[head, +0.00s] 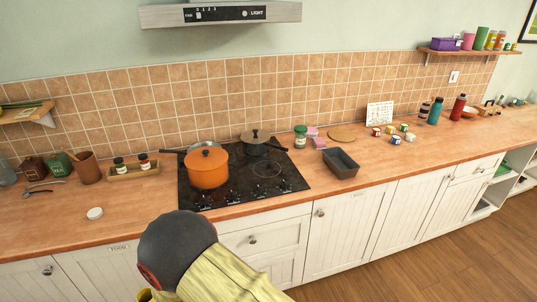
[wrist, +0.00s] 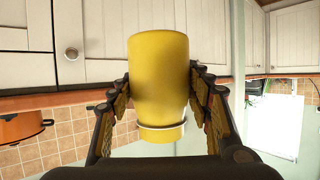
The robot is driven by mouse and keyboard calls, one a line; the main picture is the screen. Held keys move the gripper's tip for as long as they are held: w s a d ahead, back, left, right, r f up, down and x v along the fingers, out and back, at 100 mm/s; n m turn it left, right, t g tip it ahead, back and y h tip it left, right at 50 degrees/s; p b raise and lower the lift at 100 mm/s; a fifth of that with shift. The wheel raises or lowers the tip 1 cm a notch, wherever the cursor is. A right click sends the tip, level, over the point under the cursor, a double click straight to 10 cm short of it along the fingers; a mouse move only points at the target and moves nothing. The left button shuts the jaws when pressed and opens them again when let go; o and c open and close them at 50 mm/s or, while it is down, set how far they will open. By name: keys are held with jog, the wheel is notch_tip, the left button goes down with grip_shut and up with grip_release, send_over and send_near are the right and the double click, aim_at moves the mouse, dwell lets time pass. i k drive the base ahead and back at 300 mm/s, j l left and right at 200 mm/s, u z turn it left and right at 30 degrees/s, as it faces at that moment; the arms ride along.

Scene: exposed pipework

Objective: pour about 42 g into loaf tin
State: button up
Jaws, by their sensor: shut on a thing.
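The loaf tin (head: 341,163) is a dark grey rectangular tin on the wooden counter, right of the hob in the head view. My gripper (wrist: 160,88) is shut on a yellow container (wrist: 158,65) in the wrist view, one finger on each side. The container has a pale ring near its lower end in that picture. Its contents are hidden. In the head view my arm is at the bottom centre, in front of the counter and well left of the tin. My fingers are largely out of that view.
An orange pot (head: 208,168) and a dark lidded pan (head: 257,142) stand on the black hob (head: 245,182). A green-lidded jar (head: 300,136) stands behind the tin. A white lid-like disc (head: 95,213) lies at left.

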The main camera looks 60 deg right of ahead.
aim_at(341, 163)
jog(key=z, duration=1.6)
